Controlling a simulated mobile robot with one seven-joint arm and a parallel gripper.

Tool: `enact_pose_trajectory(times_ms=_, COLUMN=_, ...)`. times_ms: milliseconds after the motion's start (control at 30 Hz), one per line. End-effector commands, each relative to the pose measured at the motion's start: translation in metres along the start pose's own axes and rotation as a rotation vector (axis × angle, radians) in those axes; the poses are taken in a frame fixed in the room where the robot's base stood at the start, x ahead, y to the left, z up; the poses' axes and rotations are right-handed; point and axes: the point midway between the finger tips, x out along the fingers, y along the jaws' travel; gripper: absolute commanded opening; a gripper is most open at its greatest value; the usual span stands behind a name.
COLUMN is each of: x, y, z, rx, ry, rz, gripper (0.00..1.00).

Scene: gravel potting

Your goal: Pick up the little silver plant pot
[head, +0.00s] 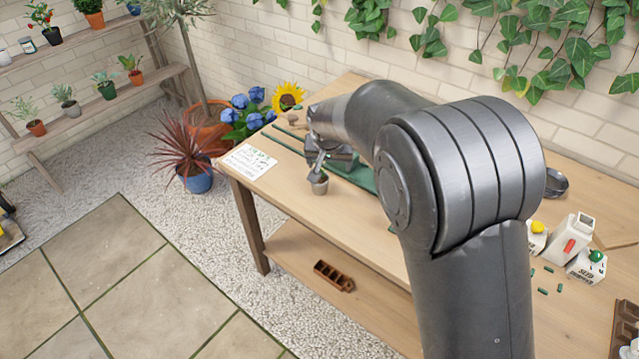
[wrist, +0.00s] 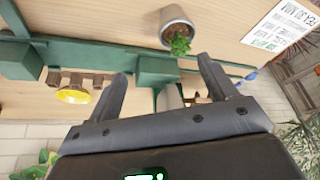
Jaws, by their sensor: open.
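The little silver plant pot (head: 320,186) stands on the wooden potting table near its left front edge. In the wrist view the silver pot (wrist: 177,16) is at the top, right of centre, with dark soil and a small green plant showing. My gripper (head: 318,165) is just above and behind the pot in the head view. In the wrist view my gripper (wrist: 163,68) has its two fingers spread with a gap between them. The pot lies beyond the fingertips, not between them. My arm hides part of the table in the head view.
A green rack (head: 358,176) stands on the table beside my gripper; its green block (wrist: 157,67) shows between the fingers in the wrist view. A printed sheet (head: 249,161) lies at the table's left end. White containers (head: 573,236) and small green pieces are at the right.

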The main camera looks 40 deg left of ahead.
Motion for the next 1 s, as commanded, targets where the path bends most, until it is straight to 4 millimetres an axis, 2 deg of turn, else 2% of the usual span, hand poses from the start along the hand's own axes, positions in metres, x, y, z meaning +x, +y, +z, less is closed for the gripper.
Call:
enact_pose_trajectory(times_ms=33, x=0.007, y=-0.010, z=0.002, rx=-0.011, ry=-0.001, rz=-0.001, gripper=0.77)
enact_pose_trajectory(times_ms=167, x=0.018, y=-0.021, z=0.004, rx=-0.019, ry=0.000, rz=-0.002, gripper=0.77)
enact_pose_trajectory(times_ms=400, x=0.054, y=-0.021, z=0.004, rx=-0.018, ry=-0.001, rz=-0.002, gripper=0.77)
enact_pose_trajectory(times_ms=667, x=0.073, y=-0.023, z=0.004, rx=-0.019, ry=0.000, rz=-0.003, gripper=0.77)
enact_pose_trajectory(times_ms=1000, x=0.117, y=-0.029, z=0.008, rx=-0.018, ry=0.000, rz=-0.002, gripper=0.77)
